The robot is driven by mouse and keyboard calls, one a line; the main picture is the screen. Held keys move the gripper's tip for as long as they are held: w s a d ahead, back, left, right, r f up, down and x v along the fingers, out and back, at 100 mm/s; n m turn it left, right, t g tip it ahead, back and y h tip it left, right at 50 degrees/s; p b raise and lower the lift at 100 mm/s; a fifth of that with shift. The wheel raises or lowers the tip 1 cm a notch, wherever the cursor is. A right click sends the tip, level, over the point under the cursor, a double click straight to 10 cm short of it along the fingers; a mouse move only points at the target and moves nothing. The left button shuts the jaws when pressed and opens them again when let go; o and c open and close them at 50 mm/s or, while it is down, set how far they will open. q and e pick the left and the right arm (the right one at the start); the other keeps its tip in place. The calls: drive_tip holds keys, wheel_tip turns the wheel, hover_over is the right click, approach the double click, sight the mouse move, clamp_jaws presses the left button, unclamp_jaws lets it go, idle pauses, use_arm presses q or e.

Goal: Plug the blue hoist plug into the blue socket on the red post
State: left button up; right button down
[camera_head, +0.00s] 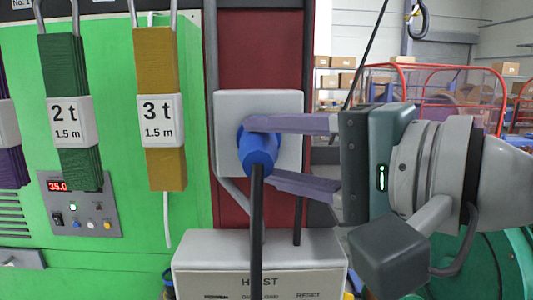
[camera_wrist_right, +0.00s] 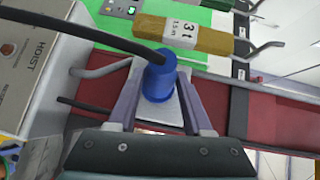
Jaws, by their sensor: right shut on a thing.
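The blue hoist plug (camera_head: 258,147) is in front of the grey box (camera_head: 285,103) on the red post (camera_head: 262,45). Its black cable (camera_head: 256,215) hangs straight down from it. My right gripper (camera_head: 262,152) is shut on the plug, with one purple-grey finger above it and one below. In the right wrist view the plug (camera_wrist_right: 159,80) sits between the two fingers against the grey plate (camera_wrist_right: 172,112). The blue socket is hidden behind the plug, so I cannot tell whether the plug is seated. My left gripper is not in view.
A grey hoist box (camera_head: 260,262) juts out below the post. A green panel (camera_head: 110,215) with hanging green (camera_head: 70,75) and yellow (camera_head: 158,70) slings stands to the left. Red cage trolleys (camera_head: 430,75) are behind on the right.

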drive_tip(key=shift+w, duration=0.45)
drive_tip(key=shift+c, duration=1.2)
unclamp_jaws()
